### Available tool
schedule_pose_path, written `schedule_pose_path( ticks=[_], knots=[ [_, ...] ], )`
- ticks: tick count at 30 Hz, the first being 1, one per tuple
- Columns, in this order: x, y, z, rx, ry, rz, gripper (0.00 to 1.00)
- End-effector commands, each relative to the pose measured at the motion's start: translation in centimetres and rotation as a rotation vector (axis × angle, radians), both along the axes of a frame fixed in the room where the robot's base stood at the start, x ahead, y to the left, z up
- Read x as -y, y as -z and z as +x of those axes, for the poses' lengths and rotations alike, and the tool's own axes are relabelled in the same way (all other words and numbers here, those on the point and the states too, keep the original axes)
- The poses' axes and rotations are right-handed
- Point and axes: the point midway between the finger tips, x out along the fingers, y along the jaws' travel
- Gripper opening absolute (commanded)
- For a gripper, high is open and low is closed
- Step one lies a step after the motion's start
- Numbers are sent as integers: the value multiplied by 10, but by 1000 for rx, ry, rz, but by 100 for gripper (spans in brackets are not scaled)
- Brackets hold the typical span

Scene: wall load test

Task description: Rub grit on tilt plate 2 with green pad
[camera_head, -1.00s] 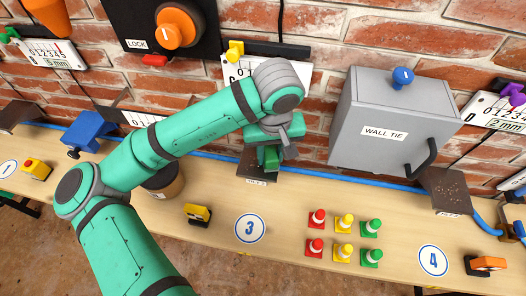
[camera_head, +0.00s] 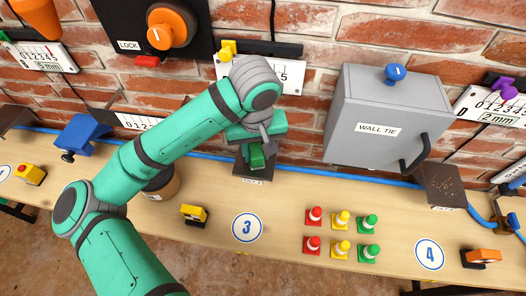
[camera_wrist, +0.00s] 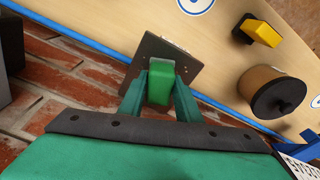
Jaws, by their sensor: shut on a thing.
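My gripper (camera_wrist: 160,92) is shut on the green pad (camera_wrist: 160,86), which sits between its two green fingers. The pad also shows in the head view (camera_head: 257,157), below my wrist. A dark tilt plate (camera_wrist: 148,52) lies directly beneath the pad at the back of the bench. In the head view the plate (camera_head: 241,170) is partly hidden by the pad and gripper, and its small label is too blurred to read surely. I cannot tell whether the pad touches the plate. No grit is clear on its visible part.
A grey "WALL TIE" box (camera_head: 378,126) stands right of my gripper. Another dark plate (camera_head: 441,184) with brown specks is farther right. Several small cones (camera_head: 341,218), a yellow block (camera_head: 193,213) and a lidded pot (camera_wrist: 280,95) stand on the bench. A brick wall is behind.

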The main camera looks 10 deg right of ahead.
Motion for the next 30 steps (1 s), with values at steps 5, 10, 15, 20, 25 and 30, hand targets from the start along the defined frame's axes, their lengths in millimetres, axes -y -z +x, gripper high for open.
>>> schedule_pose_path(
  ticks=[5, 10, 15, 20, 25, 30],
  knots=[
    [-6, 2, 1, -5, -4, 5, 4],
    [-18, 2, 5, -6, -5, 6, 4],
    [-30, 2, 9, -6, -5, 7, 4],
    [-40, 1, 12, -6, -5, 6, 4],
    [-43, 0, 13, -5, -4, 5, 4],
    [-40, -1, 20, -5, -1, 5, 4]
  ],
)
